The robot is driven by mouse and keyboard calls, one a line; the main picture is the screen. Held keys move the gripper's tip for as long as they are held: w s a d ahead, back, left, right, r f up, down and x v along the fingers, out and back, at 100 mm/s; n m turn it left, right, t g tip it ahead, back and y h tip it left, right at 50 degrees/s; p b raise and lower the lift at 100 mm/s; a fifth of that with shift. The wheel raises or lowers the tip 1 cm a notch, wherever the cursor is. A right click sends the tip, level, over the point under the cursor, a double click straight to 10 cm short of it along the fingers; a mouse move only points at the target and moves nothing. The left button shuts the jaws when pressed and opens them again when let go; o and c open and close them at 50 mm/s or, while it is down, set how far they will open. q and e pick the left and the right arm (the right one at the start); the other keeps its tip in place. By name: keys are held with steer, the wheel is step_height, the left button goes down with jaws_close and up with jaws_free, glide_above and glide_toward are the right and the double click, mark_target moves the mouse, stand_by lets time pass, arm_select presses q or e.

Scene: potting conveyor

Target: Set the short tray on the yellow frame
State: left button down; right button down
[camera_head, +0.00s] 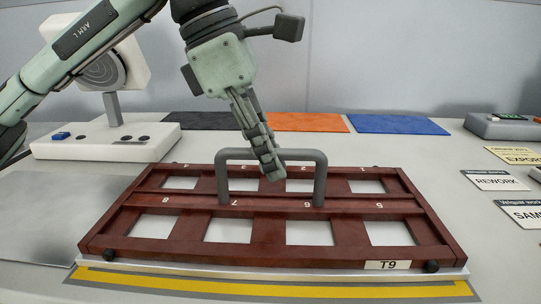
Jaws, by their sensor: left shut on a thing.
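The tray (265,252) is dark red-brown with numbered square openings, a "T9" label at its front right and a grey arched handle (270,155) across its middle. My left gripper (269,166) comes down from above and is shut on the handle's top bar. The yellow frame (275,288) shows as a yellow strip with grey edging along the front, just below the tray in the picture. A pale strip shows between them. The rest of the frame is hidden behind the tray. I cannot tell whether the tray rests or hangs slightly above. My right gripper is not in view.
Black, orange (306,122) and blue (398,124) mats lie behind the tray. A white device (105,141) stands at the back left, and a grey plate (50,215) lies at left. Labels such as "REWORK" (494,181) and a grey box (502,126) are at right.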

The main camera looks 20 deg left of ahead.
arm_select(q)
steer(key=c, duration=2)
jaws_free()
steer(key=o, duration=0.4)
steer(key=shift+o, duration=0.2)
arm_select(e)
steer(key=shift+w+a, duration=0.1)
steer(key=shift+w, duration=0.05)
